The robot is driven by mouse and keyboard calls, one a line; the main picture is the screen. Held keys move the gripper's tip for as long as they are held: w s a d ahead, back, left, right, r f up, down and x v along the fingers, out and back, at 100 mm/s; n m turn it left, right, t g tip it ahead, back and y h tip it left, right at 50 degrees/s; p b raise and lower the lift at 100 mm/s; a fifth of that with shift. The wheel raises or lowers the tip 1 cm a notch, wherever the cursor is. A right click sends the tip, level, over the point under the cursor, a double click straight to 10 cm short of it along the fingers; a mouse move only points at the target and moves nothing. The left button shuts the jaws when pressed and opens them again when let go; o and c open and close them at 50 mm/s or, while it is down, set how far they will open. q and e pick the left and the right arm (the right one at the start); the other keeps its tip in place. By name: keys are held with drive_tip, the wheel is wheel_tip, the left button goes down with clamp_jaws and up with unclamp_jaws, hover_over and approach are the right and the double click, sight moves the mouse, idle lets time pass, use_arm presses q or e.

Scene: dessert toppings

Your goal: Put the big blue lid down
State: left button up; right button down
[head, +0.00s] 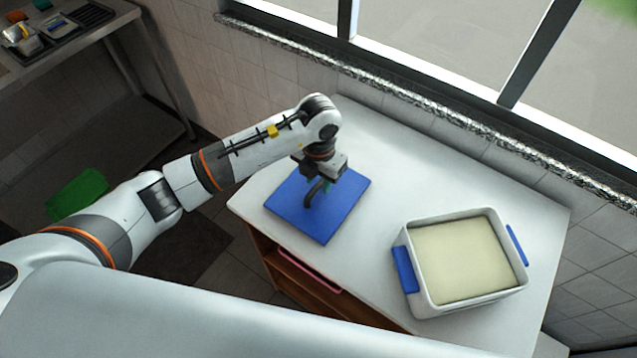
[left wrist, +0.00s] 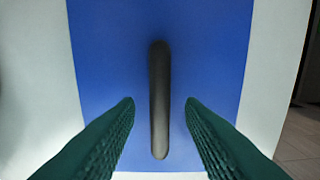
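The big blue lid (head: 335,218) lies flat on the left part of the white table in the head view. It fills the middle of the left wrist view (left wrist: 110,50). Its dark bar handle (left wrist: 159,75) stands up at its middle. My left gripper (head: 319,190) is over the lid, at the handle. In the left wrist view its two green fingers (left wrist: 160,104) are apart, one on each side of the handle, with a gap on both sides. My right gripper is not in view.
A white tub (head: 472,304) with blue side handles and cream-coloured contents stands open on the right of the table (head: 400,160). Bare tabletop lies between lid and tub. A window ledge (head: 420,90) runs behind. A green object (head: 77,193) is at the far left.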

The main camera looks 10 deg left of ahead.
sight(319, 184)
use_arm(q)
wheel_tip(319, 184, up, 10)
drive_tip(key=b, duration=0.2)
drive_tip(key=shift+f, duration=0.15)
